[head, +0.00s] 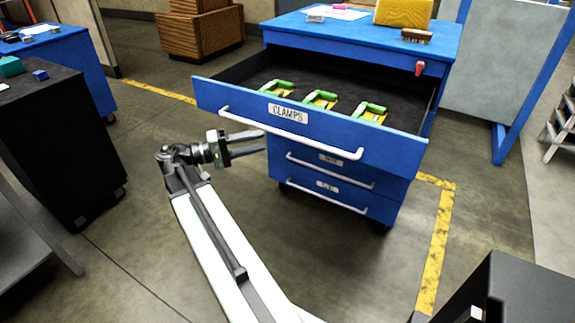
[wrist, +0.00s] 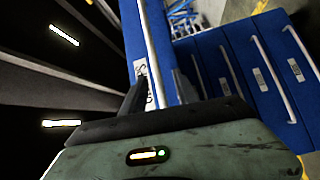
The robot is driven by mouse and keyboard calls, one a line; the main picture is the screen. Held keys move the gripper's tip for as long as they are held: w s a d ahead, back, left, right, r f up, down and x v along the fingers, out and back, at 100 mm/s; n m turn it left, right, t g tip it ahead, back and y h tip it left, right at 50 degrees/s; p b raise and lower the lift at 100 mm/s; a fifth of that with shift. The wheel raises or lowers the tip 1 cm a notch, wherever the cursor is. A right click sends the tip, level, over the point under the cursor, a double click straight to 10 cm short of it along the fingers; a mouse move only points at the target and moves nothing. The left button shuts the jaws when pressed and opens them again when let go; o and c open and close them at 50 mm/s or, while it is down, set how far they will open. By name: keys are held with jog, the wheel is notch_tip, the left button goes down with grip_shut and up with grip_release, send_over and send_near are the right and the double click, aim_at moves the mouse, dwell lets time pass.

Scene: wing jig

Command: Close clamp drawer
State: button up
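The blue clamp drawer (head: 340,135), labelled CLAMPS, stands pulled out from the blue cabinet (head: 352,34). Several green and yellow clamps (head: 320,99) lie inside on a dark lining. A white bar handle (head: 290,134) runs along its front. My gripper (head: 262,142) is open and empty, in front of and below the left part of the drawer front. In the wrist view, my gripper (wrist: 162,74) has its two fingers spread apart. The drawer handle (wrist: 152,45) and part of the label show between them; I cannot tell whether they touch.
Two lower drawers with handles (head: 328,170) are shut. A yellow box (head: 403,13) and a brush (head: 416,36) sit on the cabinet top. A dark cabinet (head: 60,145) stands at left. Floor is clear right of the cabinet, near the yellow line (head: 436,245).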

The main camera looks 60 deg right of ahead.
aim_at(285, 135)
jog(key=shift+m+g, duration=0.5)
jog(key=shift+g, duration=0.2)
jog(key=x, duration=0.9)
jog(key=shift+s+p, duration=0.1)
jog(key=shift+p, duration=0.3)
grip_shut()
